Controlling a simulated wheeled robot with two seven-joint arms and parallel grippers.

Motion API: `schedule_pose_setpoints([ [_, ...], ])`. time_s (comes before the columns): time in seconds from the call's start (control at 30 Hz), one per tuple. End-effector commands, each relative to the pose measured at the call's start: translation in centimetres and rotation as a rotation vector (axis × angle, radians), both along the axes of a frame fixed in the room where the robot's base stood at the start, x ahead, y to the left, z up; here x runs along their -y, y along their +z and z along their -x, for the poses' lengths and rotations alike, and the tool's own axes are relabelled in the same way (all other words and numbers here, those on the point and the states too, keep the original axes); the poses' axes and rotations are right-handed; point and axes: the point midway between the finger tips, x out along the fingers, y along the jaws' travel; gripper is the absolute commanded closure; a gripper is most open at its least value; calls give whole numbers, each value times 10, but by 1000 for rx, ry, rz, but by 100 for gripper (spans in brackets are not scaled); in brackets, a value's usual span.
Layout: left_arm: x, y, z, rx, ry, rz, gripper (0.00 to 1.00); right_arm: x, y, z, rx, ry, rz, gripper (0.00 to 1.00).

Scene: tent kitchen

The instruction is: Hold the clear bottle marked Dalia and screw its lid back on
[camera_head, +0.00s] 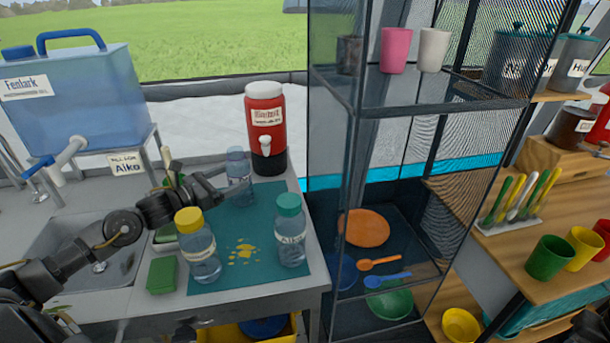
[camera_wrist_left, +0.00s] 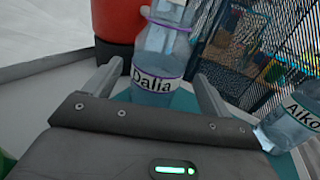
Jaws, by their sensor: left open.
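The clear Dalia bottle (camera_head: 239,192) stands upright near the back of the teal mat (camera_head: 262,222). It has purple bands, and its label reads in the left wrist view (camera_wrist_left: 155,62), where its top is cut off. In the head view its top looks purplish, but I cannot tell whether a lid is on. I make out no separate loose lid. My left gripper (camera_head: 222,184) is open, with its fingers reaching toward either side of the bottle in the wrist view (camera_wrist_left: 158,85). Contact is not clear.
A yellow-lidded bottle (camera_head: 201,255) and a teal-lidded Aiko bottle (camera_head: 290,240) stand nearer on the mat, with yellow spots (camera_head: 243,251) between them. A red drink dispenser (camera_head: 265,125) stands close behind Dalia. A sink (camera_head: 85,250) is left; a mesh shelf (camera_head: 345,190) rises right.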

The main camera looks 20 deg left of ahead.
Motion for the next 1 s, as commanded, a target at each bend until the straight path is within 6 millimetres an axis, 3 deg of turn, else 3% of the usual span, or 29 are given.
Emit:
schedule_pose_setpoints([
  [0.4,14,3,-43,2,1,3,17,0,17,0,0,0,0,78],
  [0.87,17,1,-48,0,0,0,17,0,17,0,0,0,0,78],
  [1.0,16,1,-48,0,0,0,35,0,17,0,0,0,0,78],
])
